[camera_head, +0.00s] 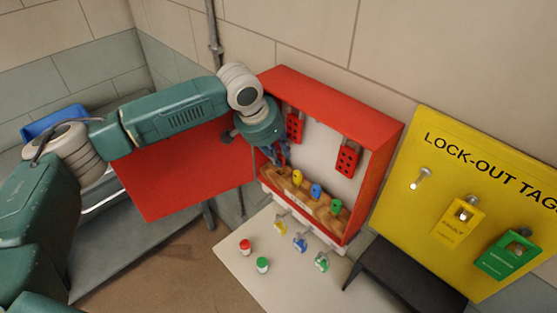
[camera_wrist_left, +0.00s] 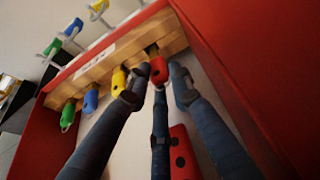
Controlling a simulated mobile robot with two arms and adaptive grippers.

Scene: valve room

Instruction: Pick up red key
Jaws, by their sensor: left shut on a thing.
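The red key (camera_wrist_left: 159,70) shows in the left wrist view at the end of the wooden key rack (camera_wrist_left: 100,68). My left gripper (camera_wrist_left: 160,82) is shut on it, with fingers on both sides of its red head. The key's shaft is still at the rack. In the head view my left gripper (camera_head: 279,158) reaches into the open red cabinet (camera_head: 376,119) and hides the red key. Yellow (camera_head: 297,177), blue (camera_head: 316,191) and green (camera_head: 337,206) keys stand in the rack beside it. My right gripper is not in view.
The cabinet's red door (camera_head: 185,170) is swung open to the left. Red padlocks (camera_head: 347,159) hang on its back wall. Red (camera_head: 245,246) and green (camera_head: 262,265) capped items stand on the pale table (camera_head: 285,288). A yellow lock-out board (camera_head: 400,205) is at right.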

